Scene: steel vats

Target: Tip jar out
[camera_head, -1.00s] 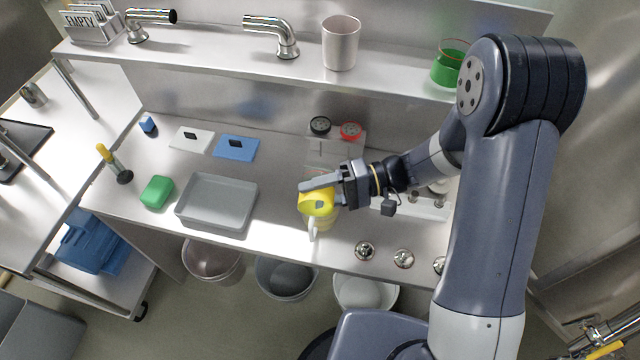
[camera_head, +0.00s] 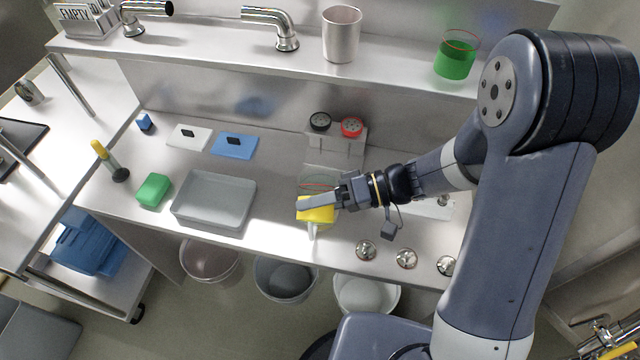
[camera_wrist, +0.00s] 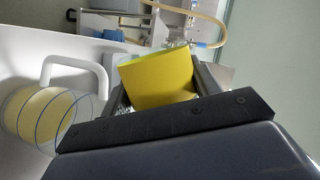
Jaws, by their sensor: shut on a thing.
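The wrist view shows this handle (camera_wrist: 75,66) on a clear jug (camera_wrist: 38,115) with blue rings and pale yellow inside, left of and apart from the jar.
A clear vessel with a rim line (camera_head: 318,180) stands behind my gripper. A grey tray (camera_head: 214,203), green block (camera_head: 153,190) and blue mat (camera_head: 234,145) lie left. Metal knobs (camera_head: 405,258) line the front right. Buckets (camera_head: 286,278) stand below. A shelf (camera_head: 390,70) runs above.

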